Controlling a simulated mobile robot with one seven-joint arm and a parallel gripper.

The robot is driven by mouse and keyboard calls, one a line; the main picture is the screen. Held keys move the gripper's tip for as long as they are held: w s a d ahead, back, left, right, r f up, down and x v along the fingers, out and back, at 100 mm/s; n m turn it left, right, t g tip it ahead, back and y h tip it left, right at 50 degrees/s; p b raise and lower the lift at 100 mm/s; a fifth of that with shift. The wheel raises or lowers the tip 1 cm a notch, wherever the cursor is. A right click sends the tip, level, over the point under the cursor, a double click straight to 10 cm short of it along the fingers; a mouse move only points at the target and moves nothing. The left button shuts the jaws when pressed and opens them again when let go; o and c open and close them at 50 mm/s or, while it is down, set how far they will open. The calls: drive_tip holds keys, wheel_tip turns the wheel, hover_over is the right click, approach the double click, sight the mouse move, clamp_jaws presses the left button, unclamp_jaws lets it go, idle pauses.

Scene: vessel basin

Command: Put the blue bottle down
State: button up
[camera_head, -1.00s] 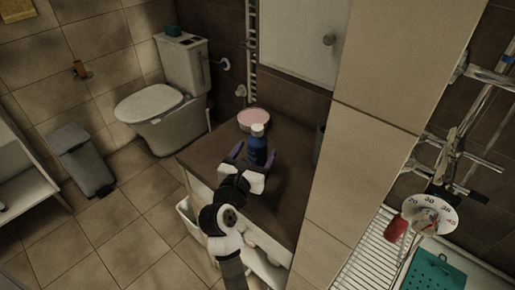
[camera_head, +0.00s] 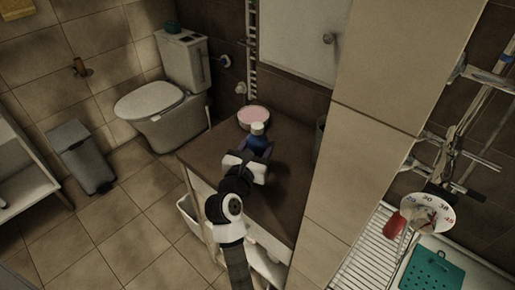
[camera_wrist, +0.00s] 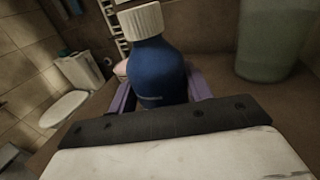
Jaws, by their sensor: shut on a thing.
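The blue bottle (camera_head: 258,142) has a white cap and stands upright over the dark brown counter (camera_head: 209,152). In the wrist view the bottle (camera_wrist: 157,70) is between the two purple fingers of my gripper (camera_wrist: 160,88), which is shut on it. My gripper (camera_head: 256,150) also shows in the head view, reaching in from the front. The bottle's base is hidden by my gripper, so I cannot tell whether it touches the counter.
A round pink-topped dish (camera_head: 254,117) sits behind the bottle on the counter. A translucent greenish container (camera_wrist: 268,40) stands to the right in the wrist view. The counter's front-left part is clear. A tiled wall (camera_head: 352,150) rises along the right side.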

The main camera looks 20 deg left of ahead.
drive_tip(key=shift+r, duration=0.1)
wheel_tip(320, 180, up, 20)
idle(0.5)
